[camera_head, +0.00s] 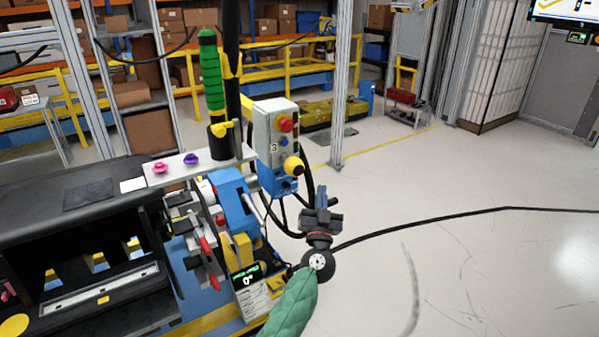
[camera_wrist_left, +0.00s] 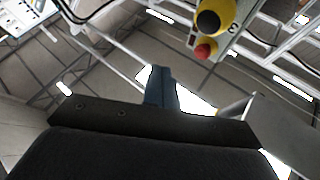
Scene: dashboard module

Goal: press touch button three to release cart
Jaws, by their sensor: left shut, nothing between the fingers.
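A grey and blue control box (camera_head: 262,135) stands on the near right end of the dashboard module. It carries a red button (camera_head: 286,124), a small blue button (camera_head: 283,142) and a yellow and black round touch button (camera_head: 293,165); a figure 3 is marked on its side. My left gripper (camera_head: 321,190) is shut and empty, to the right of the box and a little below the yellow button, apart from it. In the left wrist view the shut fingers (camera_wrist_left: 161,74) point up the picture. The yellow and black button (camera_wrist_left: 212,17) and red button (camera_wrist_left: 205,51) are above right of them.
A green and black handle (camera_head: 212,80) rises behind the box's left side. Pink (camera_head: 159,167) and purple (camera_head: 191,158) knobs sit on a plate to the left. Dark cables hang beside the box. The floor to the right is open, with a cable across it.

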